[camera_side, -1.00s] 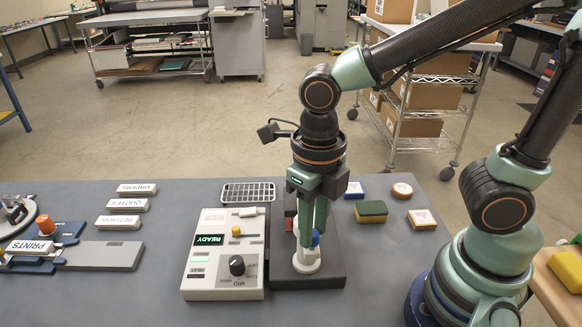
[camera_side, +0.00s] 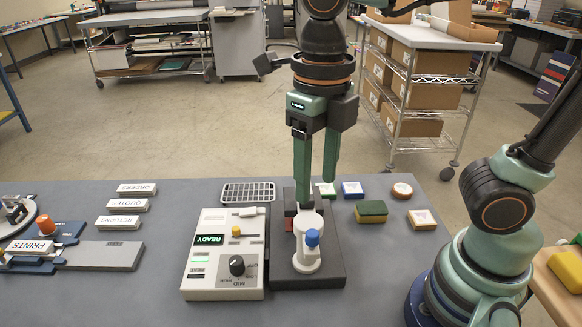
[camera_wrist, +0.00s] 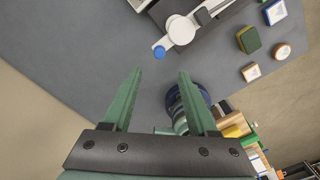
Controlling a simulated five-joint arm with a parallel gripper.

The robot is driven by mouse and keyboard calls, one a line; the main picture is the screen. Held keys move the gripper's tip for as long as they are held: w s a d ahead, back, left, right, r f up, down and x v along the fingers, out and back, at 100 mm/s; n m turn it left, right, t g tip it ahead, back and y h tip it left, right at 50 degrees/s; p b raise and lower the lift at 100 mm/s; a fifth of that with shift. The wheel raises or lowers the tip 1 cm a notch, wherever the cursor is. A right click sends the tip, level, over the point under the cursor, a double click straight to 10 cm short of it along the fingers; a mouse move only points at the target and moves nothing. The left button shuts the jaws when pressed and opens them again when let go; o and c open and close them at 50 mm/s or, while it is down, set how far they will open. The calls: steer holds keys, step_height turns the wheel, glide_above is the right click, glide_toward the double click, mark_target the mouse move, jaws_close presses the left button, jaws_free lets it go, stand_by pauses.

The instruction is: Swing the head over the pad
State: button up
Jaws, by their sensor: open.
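The white head (camera_side: 307,243) with a blue knob (camera_side: 312,237) on it stands over the front part of a dark base (camera_side: 328,270). In the wrist view the head (camera_wrist: 181,29) and knob (camera_wrist: 159,52) show at the top. A small red part (camera_side: 289,218) sits behind the head, at its left; I cannot tell whether it is the pad. My gripper (camera_side: 316,188) is open and empty, above and behind the head. In the wrist view its fingers (camera_wrist: 160,72) are apart with nothing between them.
A white control box (camera_side: 225,255) reading READY stands left of the base, with a wire rack (camera_side: 248,192) behind it. Stamp blocks and a green-yellow sponge (camera_side: 371,212) lie to the right. Labelled plates (camera_side: 118,222) lie left. The table's middle left is clear.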

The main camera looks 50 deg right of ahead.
step_height(320, 180, up, 2)
steer(key=shift+r, duration=0.2)
steer(key=w+d+f+n+t, duration=0.2)
steer(key=d+n, duration=0.4)
steer(key=n, duration=1.2)
steer(key=w+d+f+n+t, duration=0.1)
steer(key=w+d+n+t, duration=0.2)
steer(key=n, duration=1.4)
steer(key=d, duration=0.4)
steer(key=shift+w+d+f+n+t, duration=0.2)
steer(key=shift+f+n+t, duration=0.1)
steer(key=shift+f+n, duration=0.1)
